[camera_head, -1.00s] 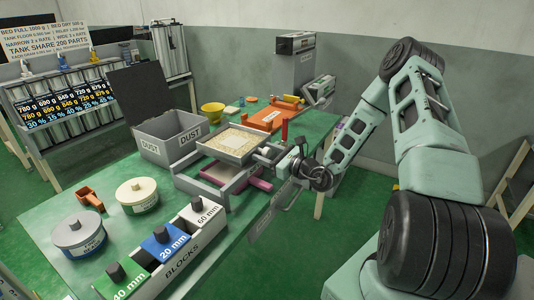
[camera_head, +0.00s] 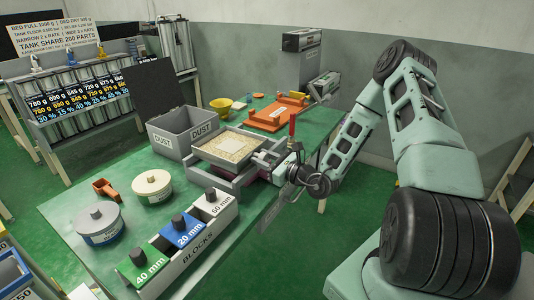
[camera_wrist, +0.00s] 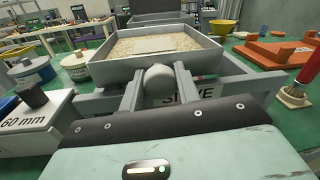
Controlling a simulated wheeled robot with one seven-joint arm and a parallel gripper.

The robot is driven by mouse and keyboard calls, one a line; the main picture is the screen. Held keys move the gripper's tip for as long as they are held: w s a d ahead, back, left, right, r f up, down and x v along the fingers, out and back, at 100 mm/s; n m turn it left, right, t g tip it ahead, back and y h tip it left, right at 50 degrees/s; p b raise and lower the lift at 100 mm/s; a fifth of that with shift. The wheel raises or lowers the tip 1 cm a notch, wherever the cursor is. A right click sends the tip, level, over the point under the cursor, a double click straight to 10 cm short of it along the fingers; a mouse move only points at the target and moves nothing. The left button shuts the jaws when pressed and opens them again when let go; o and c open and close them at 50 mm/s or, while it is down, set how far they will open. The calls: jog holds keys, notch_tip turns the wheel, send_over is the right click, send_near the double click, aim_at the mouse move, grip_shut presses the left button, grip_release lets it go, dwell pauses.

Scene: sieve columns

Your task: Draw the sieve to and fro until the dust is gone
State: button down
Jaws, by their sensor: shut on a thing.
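The sieve (camera_head: 226,148) is a shallow grey tray with pale grainy stuff and a lighter flat patch in it. It sits on a grey frame (camera_head: 203,172) on the green table. It also shows in the wrist view (camera_wrist: 104,68), filled with pale grains. My gripper (camera_head: 268,158) is shut on the sieve's handle at its right side. In the wrist view the fingers close on a rounded grey knob (camera_wrist: 160,86). The grey dust bin (camera_head: 182,131), marked DUST, stands just behind the sieve with its dark lid up. Whether dust remains among the grains I cannot tell.
A blocks rack (camera_head: 190,250) with white, blue and green blocks runs along the front edge. Two round tubs (camera_head: 152,186), an orange scoop (camera_head: 106,189), a yellow bowl (camera_head: 221,105) and an orange tray (camera_head: 277,114) stand around. A red upright handle (camera_head: 292,125) is close to my gripper.

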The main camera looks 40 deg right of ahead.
jog(key=c, duration=1)
grip_release()
jog(key=shift+d, duration=0.15)
jog(key=b+v, duration=0.2)
jog(key=v, duration=1.5)
jog(key=shift+s, duration=0.2)
jog(key=shift+c, duration=0.2)
